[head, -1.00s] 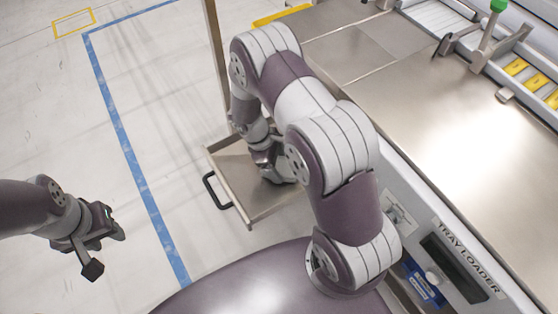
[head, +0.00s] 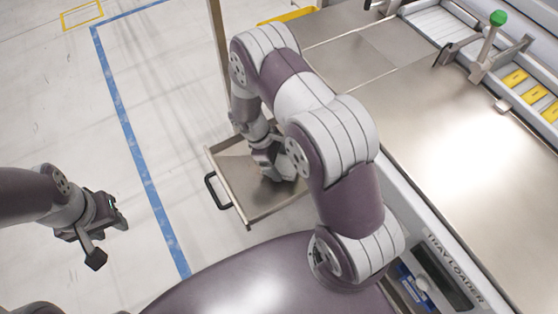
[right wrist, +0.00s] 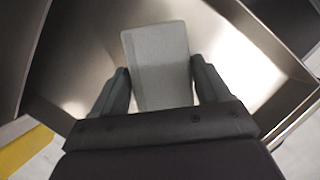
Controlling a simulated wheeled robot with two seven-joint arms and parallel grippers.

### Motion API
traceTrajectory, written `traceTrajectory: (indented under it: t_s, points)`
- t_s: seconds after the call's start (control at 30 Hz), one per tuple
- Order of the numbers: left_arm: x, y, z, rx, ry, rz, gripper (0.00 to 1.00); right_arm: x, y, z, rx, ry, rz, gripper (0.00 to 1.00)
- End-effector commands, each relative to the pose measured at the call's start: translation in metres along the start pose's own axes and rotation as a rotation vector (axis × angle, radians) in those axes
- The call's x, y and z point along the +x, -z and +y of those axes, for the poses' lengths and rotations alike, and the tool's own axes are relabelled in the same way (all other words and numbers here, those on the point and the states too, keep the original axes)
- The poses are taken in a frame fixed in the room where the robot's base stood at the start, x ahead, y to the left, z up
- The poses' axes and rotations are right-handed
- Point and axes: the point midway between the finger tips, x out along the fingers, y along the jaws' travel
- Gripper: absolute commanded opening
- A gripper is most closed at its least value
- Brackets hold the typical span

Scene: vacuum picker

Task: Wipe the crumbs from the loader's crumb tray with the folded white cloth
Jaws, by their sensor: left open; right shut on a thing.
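The crumb tray (head: 228,172) is a shallow metal drawer with a black handle, pulled out from the loader. The folded white cloth (right wrist: 158,55) shows in the right wrist view as a pale flat rectangle. My right gripper (right wrist: 160,78) is shut on the cloth, with one finger on each side of it, inside the tray. In the head view my right gripper (head: 277,172) is low in the tray and the cloth cannot be made out. I cannot make out crumbs in either view. My left gripper (head: 112,228) is open and empty above the floor, left of the tray.
The loader's steel top (head: 440,120) fills the right side, with a green-knobbed lever (head: 490,40) at the back. A thin upright post (head: 218,65) stands behind the tray. The tray walls surround my right gripper. The floor at left is clear, with a blue line (head: 125,130).

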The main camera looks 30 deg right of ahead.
Motion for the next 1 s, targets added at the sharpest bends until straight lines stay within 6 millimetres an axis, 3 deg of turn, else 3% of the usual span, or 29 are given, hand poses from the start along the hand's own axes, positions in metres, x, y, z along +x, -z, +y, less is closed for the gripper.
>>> traceTrajectory:
  t_s: [0.03, 0.6, 1.0]
  points:
    - [-0.009, 0.001, 0.0, 0.0, 0.0, 0.0, 0.4, -0.008, -0.004, -0.001, -0.001, 0.002, -0.002, 0.52]
    - [-0.054, 0.006, 0.0, 0.0, 0.0, 0.0, 0.4, -0.055, -0.019, -0.003, 0.004, 0.003, -0.001, 0.52]
    - [-0.054, 0.006, 0.0, 0.0, 0.0, 0.0, 0.4, -0.055, -0.019, -0.003, 0.004, 0.003, -0.001, 0.52]
